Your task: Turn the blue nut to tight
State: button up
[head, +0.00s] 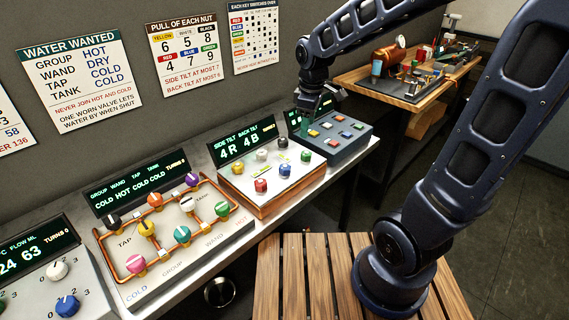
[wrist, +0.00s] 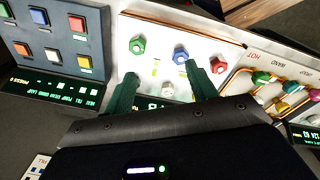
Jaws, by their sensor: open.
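The blue nut (head: 285,170) sits in the front row of the white nut panel (head: 240,178), between the red nut (head: 261,185) and the green nut (head: 306,156). In the wrist view the blue nut (wrist: 180,53) shows just beyond the tip of the right-hand finger. My gripper (wrist: 160,72) is open with nothing between its two green fingers. In the head view my gripper (head: 312,110) hangs behind the nut panel and the button box, above the bench. The white nut (wrist: 168,90) shows between the fingers. The panel display (head: 244,142) reads side tilt 4R, back tilt 4B.
The button box (head: 335,138) stands right of the nut panel. The pipe panel (head: 165,235) with coloured valves stands left. A wooden slatted surface (head: 300,280) lies in front, and a cluttered wooden bench (head: 410,90) stands behind. Wall charts include nut pulls (head: 184,55).

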aim_at(284, 166)
jog(key=a+f+n, duration=0.4)
jog(key=a, duration=0.3)
jog(key=shift+g, duration=0.4)
jog(key=f, duration=1)
jog(key=shift+s+d+f, duration=0.1)
jog(key=shift+s+f, duration=0.2)
jog(key=shift+s, duration=0.1)
jog(key=c, duration=1)
